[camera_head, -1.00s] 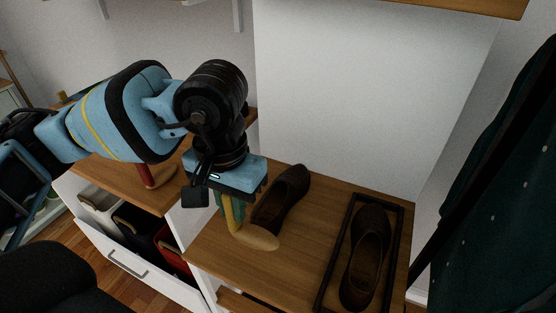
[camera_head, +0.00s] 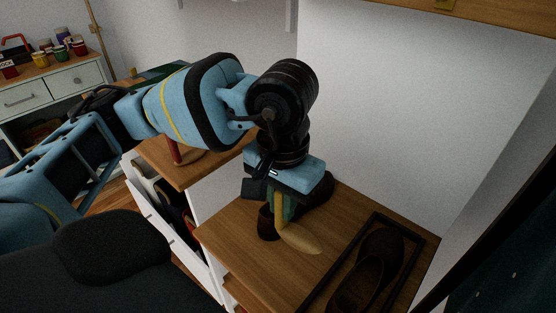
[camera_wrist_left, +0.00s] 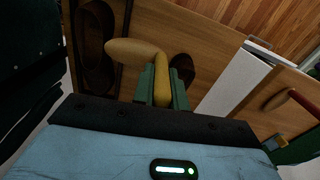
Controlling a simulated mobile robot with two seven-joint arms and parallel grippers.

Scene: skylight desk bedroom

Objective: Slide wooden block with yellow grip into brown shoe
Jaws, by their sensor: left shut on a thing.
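My left gripper (camera_head: 285,207) points down over the wooden bench top (camera_head: 232,235), its green fingers shut on the yellow grip (camera_wrist_left: 161,92) of the wooden block. The pale, rounded wooden block (camera_head: 300,238) sticks out toward the front right, low over the bench; I cannot tell whether it touches the wood. One brown shoe (camera_head: 267,225) stands behind the gripper, which hides its middle; it also shows in the left wrist view (camera_wrist_left: 183,64), beside the fingers. The block appears outside this shoe. A second brown shoe (camera_head: 380,254) lies in a dark tray. My right gripper is out of view.
The dark tray's rim (camera_head: 332,268) borders the bench's right side. A white wall (camera_head: 390,110) rises behind. At left, a higher wooden top (camera_head: 200,172) carries a red-handled object (camera_head: 173,150). Dark clothing (camera_head: 500,275) hangs at the right.

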